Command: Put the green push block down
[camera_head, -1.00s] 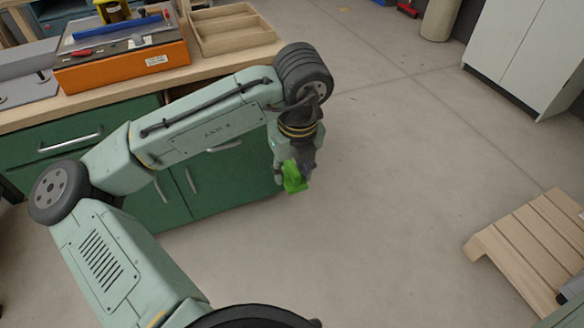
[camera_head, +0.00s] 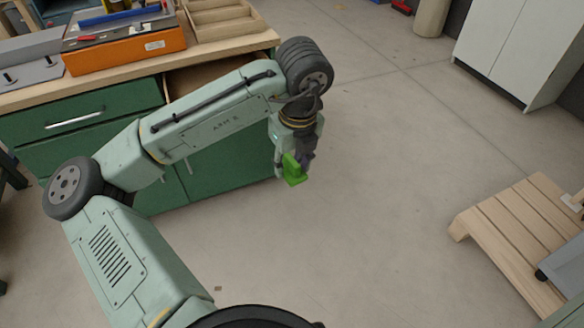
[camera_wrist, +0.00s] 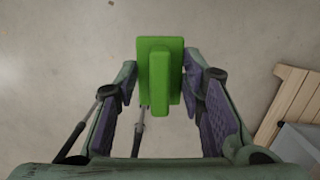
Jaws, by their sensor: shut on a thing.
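The green push block (camera_head: 293,170) is held in my gripper (camera_head: 292,160), in front of the green workbench cabinet in the head view. In the wrist view the block (camera_wrist: 159,72) is a bright green plate with a raised bar along its middle. It lies between the purple-padded fingers of my gripper (camera_wrist: 164,85), with bare floor beyond it. The fingers partly hide the block in the head view. The block appears to hang above the floor, clear of other things.
A green workbench (camera_head: 70,120) with a partly open drawer stands at the left, bearing an orange case (camera_head: 125,50) and a wooden tray (camera_head: 222,27). A slatted wooden platform (camera_head: 520,235) is at the right, a white cabinet (camera_head: 515,45) behind. The floor (camera_head: 380,170) between is clear.

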